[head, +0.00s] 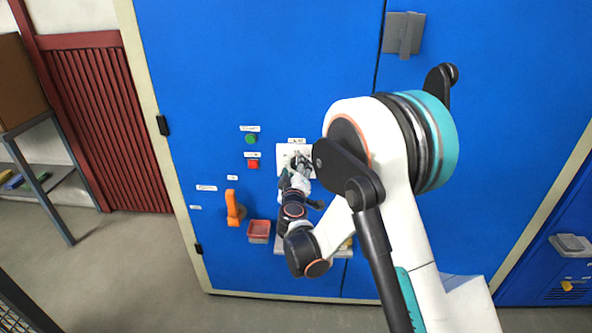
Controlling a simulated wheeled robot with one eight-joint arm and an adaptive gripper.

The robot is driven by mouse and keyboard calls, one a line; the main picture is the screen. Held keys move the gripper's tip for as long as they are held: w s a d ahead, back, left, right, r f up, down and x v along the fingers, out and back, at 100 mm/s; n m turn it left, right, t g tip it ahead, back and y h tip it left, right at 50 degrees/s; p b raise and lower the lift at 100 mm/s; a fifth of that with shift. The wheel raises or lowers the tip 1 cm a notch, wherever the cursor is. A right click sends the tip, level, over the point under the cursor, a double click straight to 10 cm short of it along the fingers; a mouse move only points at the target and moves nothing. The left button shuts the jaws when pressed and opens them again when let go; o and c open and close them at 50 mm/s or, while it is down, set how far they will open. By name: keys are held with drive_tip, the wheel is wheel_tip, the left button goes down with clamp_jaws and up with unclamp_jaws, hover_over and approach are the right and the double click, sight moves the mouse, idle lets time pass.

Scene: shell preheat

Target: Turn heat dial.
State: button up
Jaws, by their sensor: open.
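The heat dial's white plate (283,158) is on the blue cabinet front, right of the green and red buttons. My gripper (297,162) is in front of this plate, its fingers over the plate's middle. The dial knob is mostly hidden behind the fingers and too small to make out. I cannot tell whether the fingers touch the knob. The gripper is open, though the gap between the fingers is hard to see at this size.
A green button (250,139) and a red button (253,164) are left of the plate. An orange handle (233,208) sticks out lower left. A red bin (259,229) and a small ledge (280,250) are below. A grey latch (403,33) is at the upper right.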

drive_tip(key=s, duration=1.2)
drive_tip(key=shift+r, duration=0.3)
